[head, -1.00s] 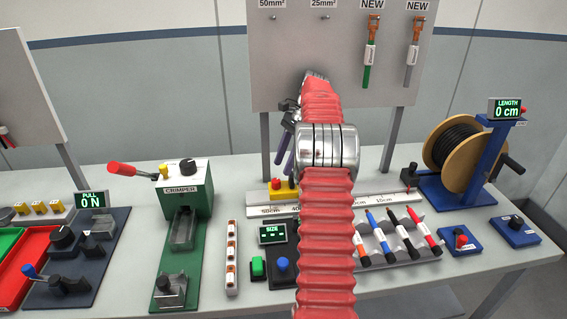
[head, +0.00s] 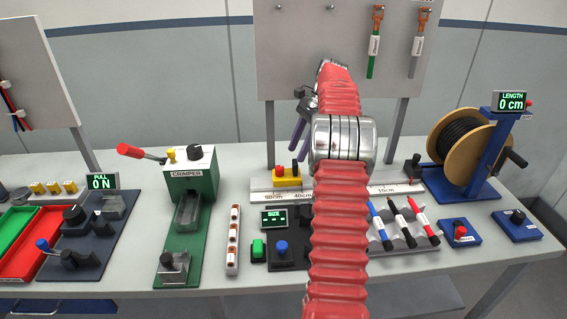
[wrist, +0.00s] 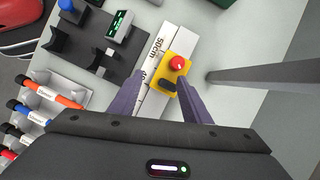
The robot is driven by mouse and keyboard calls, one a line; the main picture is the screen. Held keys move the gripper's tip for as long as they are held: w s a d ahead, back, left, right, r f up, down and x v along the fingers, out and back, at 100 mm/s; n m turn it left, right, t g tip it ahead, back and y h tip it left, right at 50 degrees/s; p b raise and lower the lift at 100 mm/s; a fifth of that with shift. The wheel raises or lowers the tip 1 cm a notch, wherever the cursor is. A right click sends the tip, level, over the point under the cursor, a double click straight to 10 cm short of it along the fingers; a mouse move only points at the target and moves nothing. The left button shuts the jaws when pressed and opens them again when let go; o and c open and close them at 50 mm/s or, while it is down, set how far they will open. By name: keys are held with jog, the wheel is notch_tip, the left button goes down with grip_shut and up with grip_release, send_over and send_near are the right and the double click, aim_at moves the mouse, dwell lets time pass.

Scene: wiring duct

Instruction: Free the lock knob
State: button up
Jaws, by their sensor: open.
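A yellow block (head: 286,178) sits on the white ruler rail (head: 332,193), carrying a red knob (head: 279,168) and a black knob (head: 294,169). In the wrist view the yellow block (wrist: 171,74) shows the round red knob (wrist: 178,63) and an oblong black knob (wrist: 167,85). I cannot tell for certain which one is the lock knob. My gripper (wrist: 153,78) is open and empty, its purple fingers pointing toward the rail. The block appears between and beyond the fingertips, nearer the right one. In the head view my gripper (head: 299,134) is above the block, partly hidden by my arm.
A size display (head: 273,220) stands in front of the rail. A green crimper (head: 190,175) stands left. A board post (wrist: 255,74) rises close right of the block.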

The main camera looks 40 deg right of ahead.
jog(key=s+a+r+n+h, duration=0.1)
jog(key=a+r+n, duration=0.25)
jog(key=a, duration=0.55)
jog(key=s+a+r+n+h, duration=0.1)
jog(key=a+r+n, duration=0.25)
jog(key=a, duration=0.55)
jog(key=s+a+r+n+h, duration=0.1)
jog(key=a+r+n, duration=0.3)
jog(key=a, duration=0.5)
jog(key=s+a+f+n+t, duration=0.2)
jog(key=s+a+n, duration=0.3)
jog(key=s+a, duration=0.4)
jog(key=s+a+f+n+t+h, duration=0.1)
jog(key=s+a+f+n, duration=0.3)
jog(key=s+a, duration=0.5)
jog(key=shift+s+n+t, duration=0.5)
jog(key=shift+s+n, duration=0.1)
jog(key=shift+n, duration=0.4)
jog(key=c, duration=0.3)
jog(key=shift+a, duration=0.15)
